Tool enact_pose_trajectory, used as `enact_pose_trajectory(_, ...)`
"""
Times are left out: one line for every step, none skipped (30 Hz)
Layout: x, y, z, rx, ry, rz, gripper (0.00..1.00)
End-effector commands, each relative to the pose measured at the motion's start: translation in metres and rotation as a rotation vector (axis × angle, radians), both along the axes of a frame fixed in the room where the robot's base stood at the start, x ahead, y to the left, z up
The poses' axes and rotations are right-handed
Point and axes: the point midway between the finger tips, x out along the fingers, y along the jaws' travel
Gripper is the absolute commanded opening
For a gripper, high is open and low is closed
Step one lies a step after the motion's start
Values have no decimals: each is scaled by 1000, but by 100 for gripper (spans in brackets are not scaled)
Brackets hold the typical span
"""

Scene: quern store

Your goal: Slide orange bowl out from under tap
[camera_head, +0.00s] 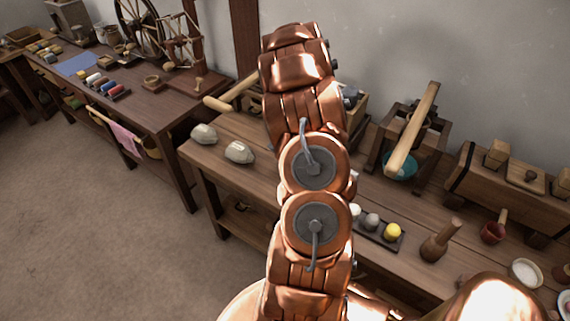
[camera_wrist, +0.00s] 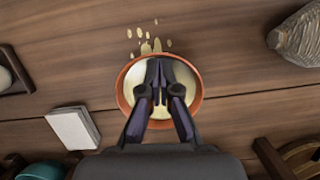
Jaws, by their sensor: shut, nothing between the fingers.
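The orange bowl (camera_wrist: 200,88) stands on the wooden bench in the wrist view and holds something pale and creamy. My gripper (camera_wrist: 159,88) is shut and empty, with its fingers in front of the bowl's middle. I cannot tell whether they touch it or how high they are above it. In the head view my own arm hides both the gripper and the orange bowl. No tap can be made out for certain in either view.
Pale spots (camera_wrist: 150,46) lie beside the bowl's rim. A white block (camera_wrist: 72,128), a grey stone-like lump (camera_wrist: 298,38) and a teal bowl (camera_wrist: 42,171) are around it. The bench (camera_head: 230,173) also holds an egg-like tray (camera_head: 378,236) and a wooden pestle (camera_head: 440,240).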

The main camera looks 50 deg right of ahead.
Motion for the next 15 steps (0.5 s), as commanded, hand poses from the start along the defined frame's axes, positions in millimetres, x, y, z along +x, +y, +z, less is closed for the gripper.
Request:
enact_pose_trajectory(0,0,0,0,0,0,0)
enact_pose_trajectory(0,0,0,1,1,0,0)
enact_pose_trajectory(0,0,0,1,1,1,0)
enact_pose_trajectory(0,0,0,1,1,1,0)
enact_pose_trajectory(0,0,0,1,1,1,0)
enact_pose_trajectory(0,0,0,1,1,1,0)
enact_pose_trajectory(0,1,0,1,1,1,0)
enact_pose_trajectory(0,0,1,1,0,2,0)
enact_pose_trajectory(1,0,2,1,0,2,0)
enact_pose_trajectory(1,0,4,1,0,3,0)
enact_pose_trajectory(1,0,6,1,0,3,0)
enact_pose_trajectory(1,-1,10,1,0,4,0)
enact_pose_trajectory(1,-2,14,1,1,5,0)
enact_pose_trajectory(2,-2,18,1,0,6,0)
enact_pose_trajectory(2,-3,25,1,0,7,0)
